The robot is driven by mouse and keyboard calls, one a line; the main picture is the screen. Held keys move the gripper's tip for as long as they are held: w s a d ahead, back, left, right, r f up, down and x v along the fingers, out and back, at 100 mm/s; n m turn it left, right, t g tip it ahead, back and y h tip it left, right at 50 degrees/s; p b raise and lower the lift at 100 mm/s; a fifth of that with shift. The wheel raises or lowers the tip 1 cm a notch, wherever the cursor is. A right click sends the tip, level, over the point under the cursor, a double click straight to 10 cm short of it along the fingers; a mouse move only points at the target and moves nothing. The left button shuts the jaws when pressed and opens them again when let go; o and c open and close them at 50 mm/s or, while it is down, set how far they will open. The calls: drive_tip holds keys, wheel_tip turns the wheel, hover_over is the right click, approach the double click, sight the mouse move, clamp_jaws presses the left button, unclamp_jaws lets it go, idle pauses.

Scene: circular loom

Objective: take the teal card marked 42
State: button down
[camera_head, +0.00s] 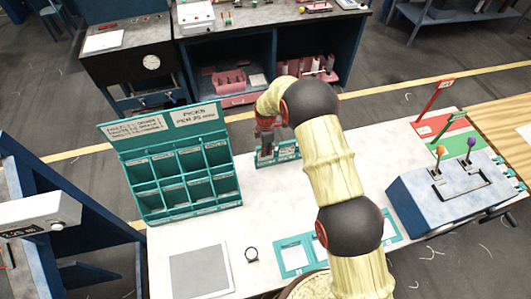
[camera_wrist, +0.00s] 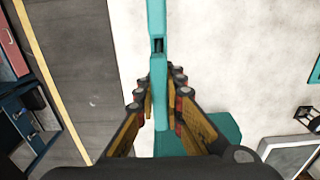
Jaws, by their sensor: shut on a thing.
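In the head view, my gripper (camera_head: 266,142) reaches down at the small teal holder (camera_head: 289,152) on the far side of the white table. In the wrist view, my gripper (camera_wrist: 159,98) is shut on a narrow teal piece (camera_wrist: 157,75), seen nearly edge-on between the fingers. A wider flat teal part (camera_wrist: 212,128) shows beyond the right finger. No number can be read on the teal piece, so I cannot tell whether it is the card marked 42. My fingers hide part of the holder.
A teal rack (camera_head: 183,205) with several compartments and two labels stands left of my arm. A blue box (camera_head: 445,190) with two levers stands at right. A grey pad (camera_head: 200,271) and teal-framed mats (camera_head: 292,254) lie in front. White table is bare between rack and holder.

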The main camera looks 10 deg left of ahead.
drive_tip(key=shift+r, duration=0.4)
drive_tip(key=shift+r+p, duration=0.65)
drive_tip(key=shift+r, duration=2.5)
drive_tip(key=shift+r, duration=0.1)
